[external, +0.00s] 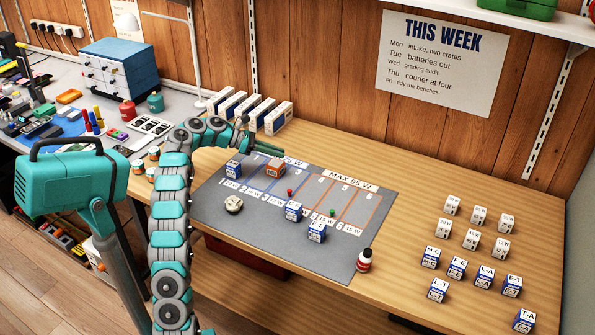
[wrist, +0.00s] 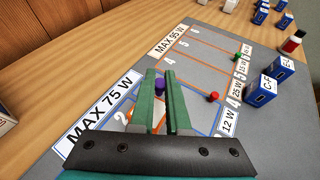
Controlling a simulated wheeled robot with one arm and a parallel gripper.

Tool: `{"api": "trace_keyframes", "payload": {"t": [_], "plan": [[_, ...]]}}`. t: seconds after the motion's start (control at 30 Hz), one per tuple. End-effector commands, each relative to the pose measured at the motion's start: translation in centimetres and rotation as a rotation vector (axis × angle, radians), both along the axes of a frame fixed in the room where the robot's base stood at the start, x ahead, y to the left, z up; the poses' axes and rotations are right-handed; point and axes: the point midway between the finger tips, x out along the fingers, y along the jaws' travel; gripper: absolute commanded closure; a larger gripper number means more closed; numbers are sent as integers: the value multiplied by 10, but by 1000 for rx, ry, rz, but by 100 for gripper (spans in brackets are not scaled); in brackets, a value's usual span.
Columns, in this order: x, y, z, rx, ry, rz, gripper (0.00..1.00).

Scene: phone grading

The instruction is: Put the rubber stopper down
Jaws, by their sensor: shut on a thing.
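My gripper (wrist: 160,92) is shut on a small purple piece, which I take to be the rubber stopper (wrist: 159,85), between its green fingertips. In the wrist view the fingers reach over the grey mat (wrist: 205,75), near the lanes marked 2 to 4. In the external view my gripper (external: 250,137) is over the back edge of the mat (external: 215,215), and the stopper cannot be made out there. Whether the stopper touches the mat is not clear.
A red peg (external: 290,191) and a green peg (external: 333,212) stand on the mat. Blue-and-white boxes (external: 294,211), an orange box (external: 275,167) and a round white item (external: 234,204) are also there. A red bottle (external: 364,261) stands at the right corner. The mat's front is mostly clear.

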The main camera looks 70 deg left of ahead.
Motion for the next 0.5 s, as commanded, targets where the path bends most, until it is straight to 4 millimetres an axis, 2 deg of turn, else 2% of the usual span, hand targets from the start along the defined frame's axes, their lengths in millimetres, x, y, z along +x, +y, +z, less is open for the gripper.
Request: {"api": "trace_keyframes", "payload": {"t": [0.1, 0.2, 0.5], "plan": [[0, 0, -20, -3, 3, 2, 100], [-1, 0, -29, -2, 1, 3, 100], [0, 0, -31, 0, 0, 0, 100]]}}
